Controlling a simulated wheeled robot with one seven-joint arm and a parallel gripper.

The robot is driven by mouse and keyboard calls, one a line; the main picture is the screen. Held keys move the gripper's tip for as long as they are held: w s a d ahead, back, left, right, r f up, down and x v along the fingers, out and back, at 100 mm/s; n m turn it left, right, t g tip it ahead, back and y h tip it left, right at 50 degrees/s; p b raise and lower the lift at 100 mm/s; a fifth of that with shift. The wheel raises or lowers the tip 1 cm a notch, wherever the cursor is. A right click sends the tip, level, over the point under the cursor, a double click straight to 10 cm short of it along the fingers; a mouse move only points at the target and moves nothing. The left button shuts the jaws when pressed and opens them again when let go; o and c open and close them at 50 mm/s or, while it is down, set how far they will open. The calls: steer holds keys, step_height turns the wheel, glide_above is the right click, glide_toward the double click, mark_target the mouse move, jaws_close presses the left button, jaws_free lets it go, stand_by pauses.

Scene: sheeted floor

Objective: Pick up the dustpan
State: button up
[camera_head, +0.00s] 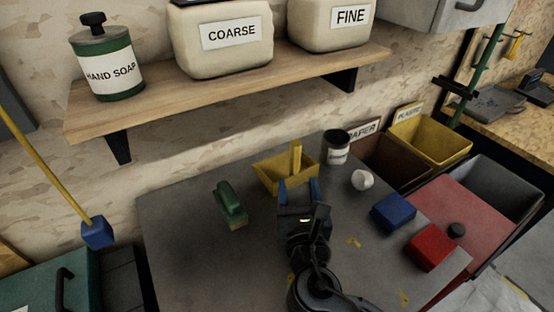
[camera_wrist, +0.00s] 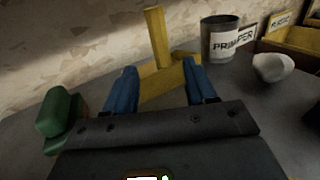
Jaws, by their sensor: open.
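The yellow dustpan (camera_head: 270,175) lies on the grey table toward the wall, with its handle (camera_head: 296,157) standing up. In the wrist view the dustpan (camera_wrist: 158,84) is straight ahead, and its upright handle (camera_wrist: 157,38) shows between my fingers. My gripper (camera_head: 298,186) has blue fingers, which are apart with nothing held between them. It is just in front of the dustpan, at its near right side. In the wrist view my gripper (camera_wrist: 162,88) hides the lower part of the dustpan. I cannot tell whether a finger touches it.
A green brush (camera_head: 230,204) lies left of my gripper. A primer can (camera_head: 336,148), a white lump (camera_head: 362,180), a blue block (camera_head: 393,212) and a red block (camera_head: 431,247) are to the right. A wooden shelf (camera_head: 220,100) with containers overhangs behind. Bins (camera_head: 430,135) stand at the right.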

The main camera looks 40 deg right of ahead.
mark_target(295, 162)
steer(key=shift+w+d, duration=0.1)
steer(key=shift+w, duration=0.45)
steer(key=shift+x, duration=0.9)
steer(key=w+d, duration=0.2)
steer(key=w+d+r, duration=0.1)
steer(key=w+d, duration=0.1)
steer(key=shift+r, duration=0.15)
jaws_close()
